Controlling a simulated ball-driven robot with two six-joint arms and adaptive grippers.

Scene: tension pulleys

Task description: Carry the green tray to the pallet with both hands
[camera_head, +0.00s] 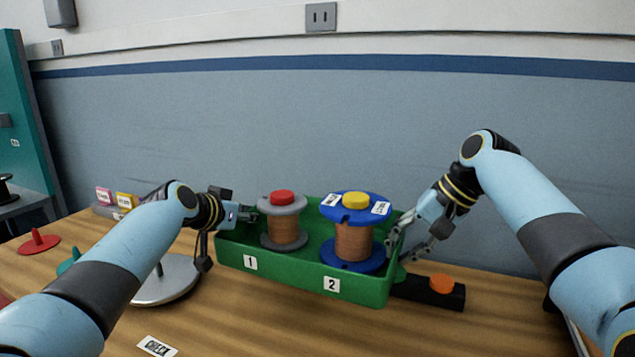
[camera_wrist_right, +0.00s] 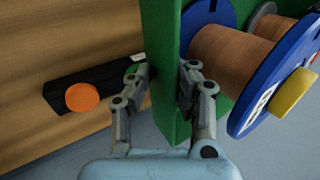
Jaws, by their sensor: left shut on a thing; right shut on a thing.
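The green tray (camera_head: 300,279) sits at the middle of the head view, with labels 1 and 2 on its front wall. A grey spool with a red knob (camera_head: 283,220) stands in its left part, and a blue spool with a yellow knob (camera_head: 354,235) in its right part. My left gripper (camera_head: 250,213) is shut on the tray's left end wall; its fingertips are partly hidden. My right gripper (camera_head: 397,246) is shut on the right end wall. The right wrist view shows its fingers (camera_wrist_right: 166,75) on both sides of that wall. I cannot identify the pallet.
A black block with an orange knob (camera_head: 441,284) lies right of the tray. A round metal plate (camera_head: 169,280) is on the left, with a red disc (camera_head: 38,243) farther left. A CHECK label (camera_head: 157,346) lies on the wooden table (camera_head: 230,325) in front. A wall stands behind.

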